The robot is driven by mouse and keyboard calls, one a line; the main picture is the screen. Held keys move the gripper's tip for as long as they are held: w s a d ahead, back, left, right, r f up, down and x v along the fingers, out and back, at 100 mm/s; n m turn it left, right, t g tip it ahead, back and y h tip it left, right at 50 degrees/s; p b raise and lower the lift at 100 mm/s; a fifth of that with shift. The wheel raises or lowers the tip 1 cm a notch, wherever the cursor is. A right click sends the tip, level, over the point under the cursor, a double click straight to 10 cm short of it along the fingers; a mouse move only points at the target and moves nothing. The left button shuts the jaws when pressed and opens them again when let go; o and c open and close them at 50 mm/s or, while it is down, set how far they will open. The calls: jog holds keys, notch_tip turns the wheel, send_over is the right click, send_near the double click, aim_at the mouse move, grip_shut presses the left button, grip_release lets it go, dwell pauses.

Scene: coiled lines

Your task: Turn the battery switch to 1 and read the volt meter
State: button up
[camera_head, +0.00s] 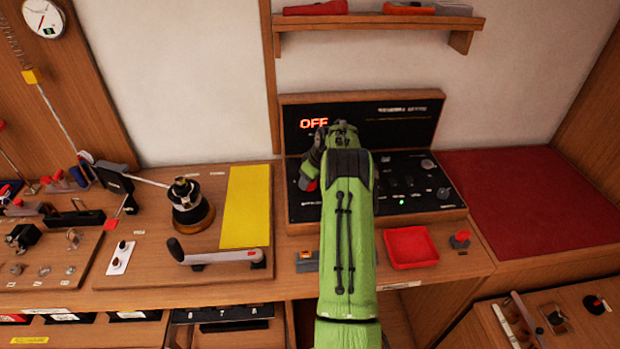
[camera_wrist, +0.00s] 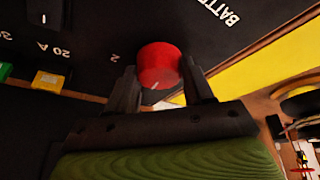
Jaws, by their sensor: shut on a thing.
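The battery switch is a round red knob (camera_wrist: 160,64) on a black panel, under lettering that starts "BATT". My gripper (camera_wrist: 163,88) is shut on this knob, with one dark finger on each side of it. A pale pointer mark shows on the knob's lower edge; I cannot tell which number it meets. In the head view a bit of the red knob (camera_head: 312,185) shows at the left of my green arm, which hides much of the panel (camera_head: 405,200). The display (camera_head: 314,123) on the upright panel reads "OFF" in orange.
A yellow mat (camera_head: 246,205) lies left of the panel, with a winch (camera_head: 190,205) and its handle (camera_head: 215,257) beside it. A red tray (camera_head: 411,247) and a red button (camera_head: 460,239) sit at the front right. A red surface (camera_head: 530,200) at the right is clear.

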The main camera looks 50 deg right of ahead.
jog(key=n+p, duration=0.1)
jog(key=n+y, duration=0.1)
jog(key=n, duration=0.1)
jog(key=shift+d+r+p, duration=0.15)
jog(key=shift+d+p, duration=0.05)
jog(key=shift+p, duration=0.2)
jog(key=shift+n+y+p, duration=0.4)
jog(key=shift+n+y, duration=0.1)
jog(key=shift+n, duration=0.7)
jog(key=o, duration=1)
jog(key=p+v, duration=0.2)
jog(key=v, duration=1.3)
jog(key=shift+d+r, duration=0.25)
jog(key=shift+r, duration=0.1)
jog(key=shift+o, duration=0.2)
jog(key=shift+w, duration=0.15)
